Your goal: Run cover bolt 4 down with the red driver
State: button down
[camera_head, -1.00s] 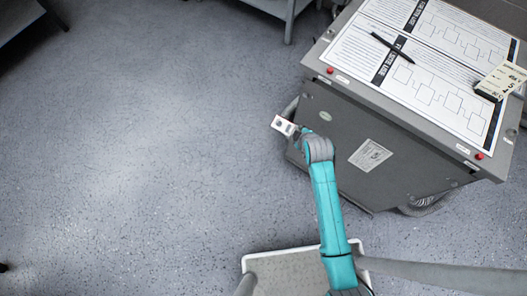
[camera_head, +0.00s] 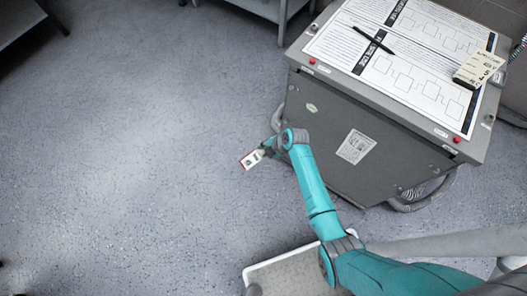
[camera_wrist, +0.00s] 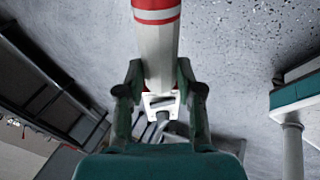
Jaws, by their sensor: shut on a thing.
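My gripper (camera_wrist: 158,78) is shut on a pale, rounded tool with red bands (camera_wrist: 156,45), which appears to be the red driver. It stands up between the two dark green fingers in the wrist view. In the head view my gripper (camera_head: 266,151) holds a white piece with a red mark (camera_head: 250,159) out over the floor, left of the grey cabinet (camera_head: 325,125) and apart from it. The driver's tip cannot be made out. No bolt, numbered 4 or otherwise, can be told apart in these views.
The cabinet's sloped top carries printed diagram sheets (camera_head: 411,68), a black pen (camera_head: 374,40) and a cream device (camera_head: 480,69). Red buttons (camera_head: 312,61) sit along its front edge. A grey hose (camera_head: 424,199) curls at its lower right. The floor (camera_head: 130,150) to the left is open.

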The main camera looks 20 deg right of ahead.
jog(key=shift+w+a+f+n+g, duration=0.15)
jog(key=shift+f+n+g, duration=0.1)
jog(key=shift+f+n, duration=0.35)
jog(key=shift+s+a+f+n+g, duration=0.15)
jog(key=shift+f+n+g, duration=0.1)
jog(key=shift+n, duration=0.55)
jog(key=shift+w, duration=0.1)
jog(key=shift+d+r, duration=0.1)
jog(key=shift+w+d, duration=0.75)
jog(key=shift+d, duration=0.25)
jog(key=shift+w+d, duration=0.75)
jog(key=shift+d, duration=0.25)
